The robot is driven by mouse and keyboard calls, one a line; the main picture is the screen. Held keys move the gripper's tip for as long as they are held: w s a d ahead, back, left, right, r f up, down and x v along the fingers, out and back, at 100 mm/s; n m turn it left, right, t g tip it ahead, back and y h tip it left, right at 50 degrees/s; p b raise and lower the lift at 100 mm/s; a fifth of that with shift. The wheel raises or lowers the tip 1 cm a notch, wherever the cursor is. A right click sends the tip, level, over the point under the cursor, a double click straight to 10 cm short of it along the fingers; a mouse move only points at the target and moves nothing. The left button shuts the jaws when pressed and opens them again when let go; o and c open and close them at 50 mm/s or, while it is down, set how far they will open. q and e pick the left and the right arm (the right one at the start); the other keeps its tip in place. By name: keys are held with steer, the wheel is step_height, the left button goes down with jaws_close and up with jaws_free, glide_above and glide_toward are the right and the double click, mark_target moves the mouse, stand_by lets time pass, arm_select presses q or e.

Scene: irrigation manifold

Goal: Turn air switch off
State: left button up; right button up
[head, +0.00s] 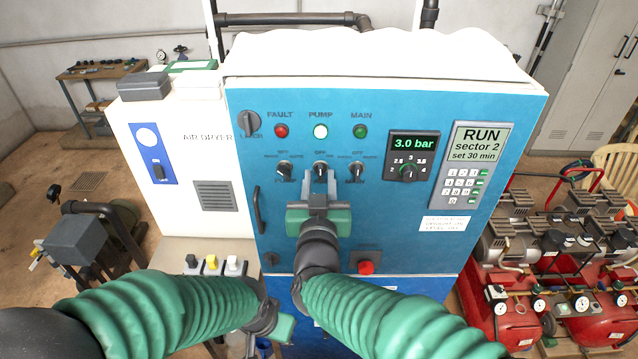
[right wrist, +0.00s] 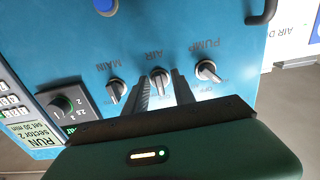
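The air switch (head: 319,169) is the middle of three dark rotary switches on the blue cabinet front. In the right wrist view the air switch (right wrist: 159,78) sits under the label AIR, its handle in line with the fingers. My right gripper (head: 319,188) is in front of it. There its two fingers (right wrist: 161,86) stand apart on either side of the knob, with small gaps showing; contact cannot be told. My left gripper (head: 277,322) hangs low in front of the cabinet, away from the switches; its fingers are not clear.
The pump switch (head: 285,169) and main switch (head: 357,171) flank the air switch closely. A pressure display (head: 414,145) and keypad panel (head: 471,165) are to the right. A red button (head: 366,267) sits below. The air dryer (head: 185,165) stands left, red compressors (head: 510,310) right.

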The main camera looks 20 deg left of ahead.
steer(key=b+v, duration=0.6)
steer(key=v, duration=1)
steer(key=shift+s+d, duration=0.2)
steer(key=shift+s, duration=0.15)
steer(key=shift+w+a, duration=0.1)
steer(key=shift+a, duration=0.05)
